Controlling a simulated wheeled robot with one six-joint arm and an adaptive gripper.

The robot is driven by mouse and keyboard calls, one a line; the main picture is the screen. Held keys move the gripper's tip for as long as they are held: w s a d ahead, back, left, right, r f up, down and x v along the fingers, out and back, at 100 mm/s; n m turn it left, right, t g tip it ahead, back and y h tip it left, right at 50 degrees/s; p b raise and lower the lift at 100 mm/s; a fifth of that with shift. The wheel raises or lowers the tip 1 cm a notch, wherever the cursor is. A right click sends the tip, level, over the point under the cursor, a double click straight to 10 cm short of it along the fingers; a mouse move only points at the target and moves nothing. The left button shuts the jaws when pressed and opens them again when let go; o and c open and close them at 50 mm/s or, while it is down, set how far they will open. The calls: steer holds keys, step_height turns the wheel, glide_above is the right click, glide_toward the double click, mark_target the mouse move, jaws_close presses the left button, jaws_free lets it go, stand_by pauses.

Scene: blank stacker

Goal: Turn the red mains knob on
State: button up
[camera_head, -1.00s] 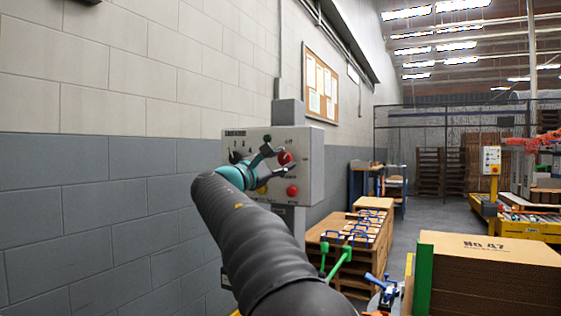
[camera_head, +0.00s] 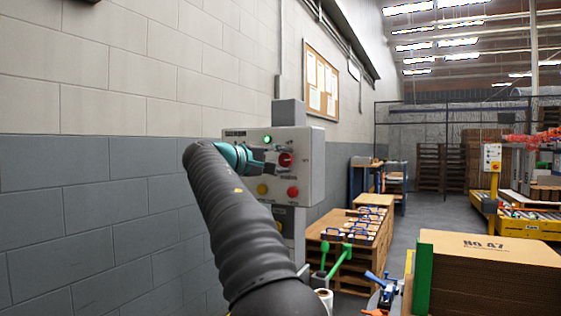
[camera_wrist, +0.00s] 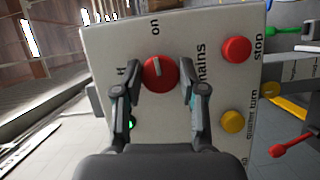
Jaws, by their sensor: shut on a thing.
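The red mains knob (camera_wrist: 160,74) is on the face of a grey control box (camera_head: 314,166). In the wrist view its white mark points up, close to the "on" label. The "off" label is partly hidden by the left finger. My gripper (camera_wrist: 160,67) is shut on the knob, with one finger on each side. In the head view the knob (camera_head: 285,160) shows just past my gripper (camera_head: 273,159). A green lamp (camera_head: 267,139) on the box is lit; it shows partly behind a finger in the wrist view (camera_wrist: 132,124).
A red stop button (camera_wrist: 236,50) and a yellow button (camera_wrist: 232,121) sit beside the knob on the same face. The box stands by a block wall (camera_head: 90,190).

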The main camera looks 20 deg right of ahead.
steer(key=shift+d+m+y, duration=0.1)
steer(key=shift+m+y, duration=0.2)
steer(key=shift+m, duration=0.3)
steer(key=o, duration=1.1)
steer(key=shift+d, duration=0.1)
steer(key=shift+o, duration=0.2)
steer(key=shift+a, duration=0.2)
steer(key=v, duration=1.2)
steer(key=shift+w, duration=0.1)
